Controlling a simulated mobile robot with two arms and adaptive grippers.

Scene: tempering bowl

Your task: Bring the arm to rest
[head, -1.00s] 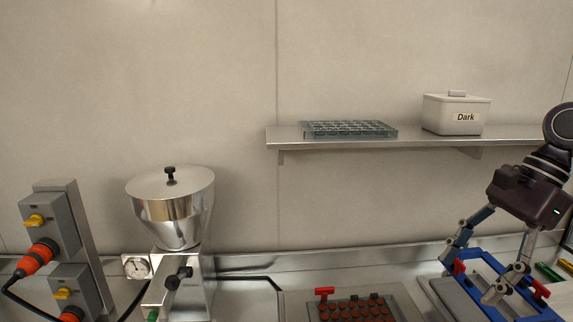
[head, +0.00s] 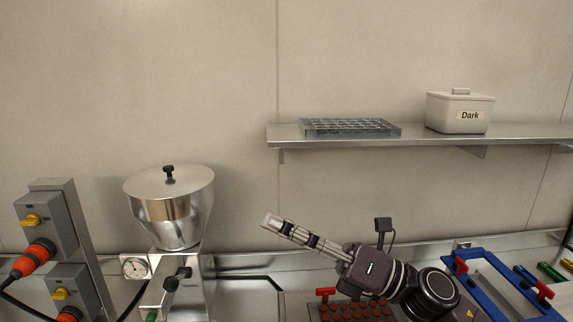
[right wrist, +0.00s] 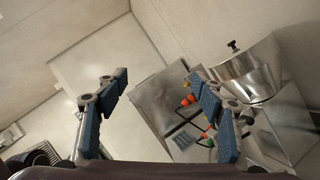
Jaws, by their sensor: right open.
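My right gripper (head: 268,223) is in the lower middle of the head view, its fingers pointing up and left. It hangs in front of the dark tray with its rows of brown pieces and hides part of it. In the right wrist view my right gripper (right wrist: 160,105) has its two blue-padded fingers wide apart with nothing between them. The steel hopper machine (head: 170,205) stands to its left, apart from it. My left gripper does not show.
A blue frame (head: 490,285) with red clamps lies on the counter at the right. A wall shelf (head: 350,140) holds a clear mould (head: 350,127) and a white box labelled Dark (head: 460,112). Grey switch boxes (head: 45,225) with orange plugs stand at the far left.

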